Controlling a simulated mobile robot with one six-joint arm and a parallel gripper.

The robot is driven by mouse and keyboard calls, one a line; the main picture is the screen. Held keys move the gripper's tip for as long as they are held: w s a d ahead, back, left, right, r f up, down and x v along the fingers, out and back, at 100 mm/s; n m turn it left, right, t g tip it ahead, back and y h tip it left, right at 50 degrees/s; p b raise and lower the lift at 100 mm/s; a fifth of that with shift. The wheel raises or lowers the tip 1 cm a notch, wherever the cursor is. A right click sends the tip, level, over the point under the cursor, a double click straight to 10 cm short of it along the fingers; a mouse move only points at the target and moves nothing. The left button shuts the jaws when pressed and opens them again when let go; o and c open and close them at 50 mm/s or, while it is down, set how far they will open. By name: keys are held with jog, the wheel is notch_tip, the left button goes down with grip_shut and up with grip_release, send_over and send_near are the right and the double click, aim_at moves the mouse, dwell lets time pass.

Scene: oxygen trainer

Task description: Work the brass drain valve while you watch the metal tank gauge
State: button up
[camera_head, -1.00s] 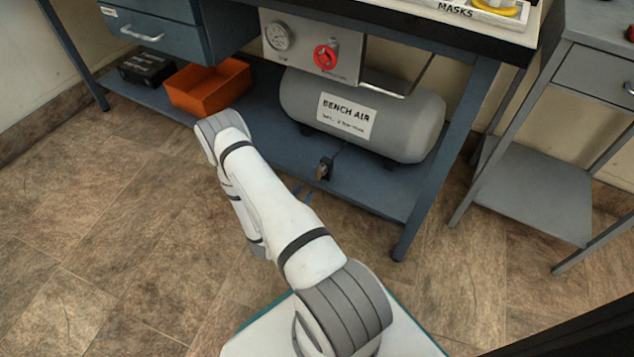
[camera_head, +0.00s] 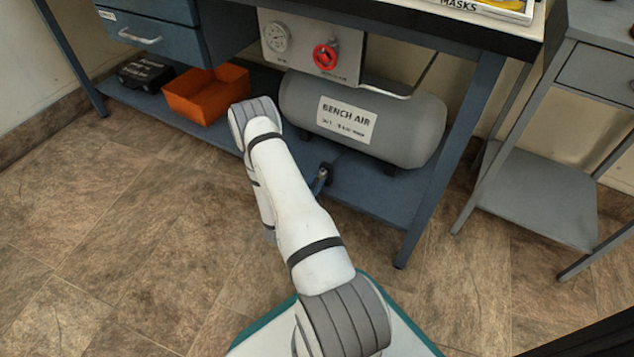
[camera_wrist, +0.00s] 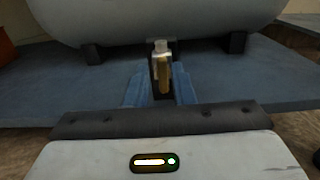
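The drain valve (camera_wrist: 161,52) has a pale metal top and a brass-coloured handle hanging down in front of a dark upright. It stands low under the tank; in the head view it is a small dark shape (camera_head: 327,169). My gripper (camera_wrist: 162,92) has its blue fingers apart, one to each side of the valve's lower part. I cannot tell whether they touch it. A round, pale-faced gauge (camera_head: 275,37) in a metal rim is on the panel above the tank's left part. Its needle is too small to read.
The grey BENCH AIR tank (camera_head: 400,120) lies on the blue lower shelf (camera_head: 375,205). A red knob (camera_head: 325,56) is on the grey panel. An orange bin (camera_head: 205,98) and a black box (camera_head: 145,75) are at left. A grey side table (camera_head: 540,200) stands at right.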

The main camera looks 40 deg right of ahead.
grip_shut()
jog(key=shift+w, duration=0.1)
jog(key=n, duration=0.1)
jog(key=n+p, duration=0.1)
jog(key=shift+w+a+r+n, duration=0.1)
jog(key=shift+a+r+n, duration=0.05)
jog(key=shift+n, duration=0.15)
jog(key=n+p, duration=0.1)
jog(key=n, duration=0.2)
jog(key=shift+w, duration=0.1)
jog(key=shift+o, duration=1.3)
grip_release()
